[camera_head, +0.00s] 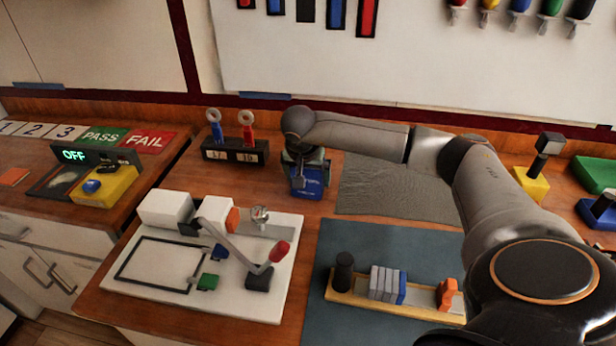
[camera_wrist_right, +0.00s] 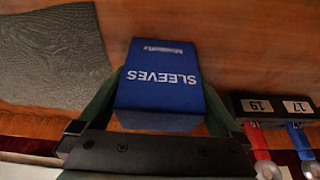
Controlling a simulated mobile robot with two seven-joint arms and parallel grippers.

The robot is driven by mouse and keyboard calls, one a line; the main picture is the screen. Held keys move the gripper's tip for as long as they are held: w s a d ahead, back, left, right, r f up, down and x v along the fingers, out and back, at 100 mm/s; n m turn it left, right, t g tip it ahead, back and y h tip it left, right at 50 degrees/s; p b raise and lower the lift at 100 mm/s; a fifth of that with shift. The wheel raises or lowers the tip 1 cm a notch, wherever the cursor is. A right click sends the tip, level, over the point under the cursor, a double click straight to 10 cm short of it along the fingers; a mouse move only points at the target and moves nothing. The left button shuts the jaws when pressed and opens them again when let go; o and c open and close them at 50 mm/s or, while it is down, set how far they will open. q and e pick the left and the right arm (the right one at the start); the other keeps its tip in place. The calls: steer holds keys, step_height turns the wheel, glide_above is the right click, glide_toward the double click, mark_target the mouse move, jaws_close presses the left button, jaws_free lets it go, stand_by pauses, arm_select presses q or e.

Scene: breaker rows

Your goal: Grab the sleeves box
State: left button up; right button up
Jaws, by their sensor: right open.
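The sleeves box is blue with white "SLEEVES" lettering. It stands on the wooden bench in the head view (camera_head: 311,184), partly hidden behind my right gripper (camera_head: 302,172). In the right wrist view the sleeves box (camera_wrist_right: 165,85) sits between the two green-padded fingers of my right gripper (camera_wrist_right: 160,100), which are open, one along each side. I cannot tell whether either finger touches it. My left gripper is in neither view.
A black stand (camera_head: 234,151) with red and blue tools, marked 17 and 19, is just left of the box. A grey mat (camera_head: 385,186) lies to the right. A white fixture board (camera_head: 160,285) and a blue-grey mat (camera_head: 350,245) are in front.

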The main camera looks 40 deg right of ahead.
steer(key=c, duration=1.3)
steer(key=shift+r, duration=0.2)
steer(key=shift+c, duration=0.2)
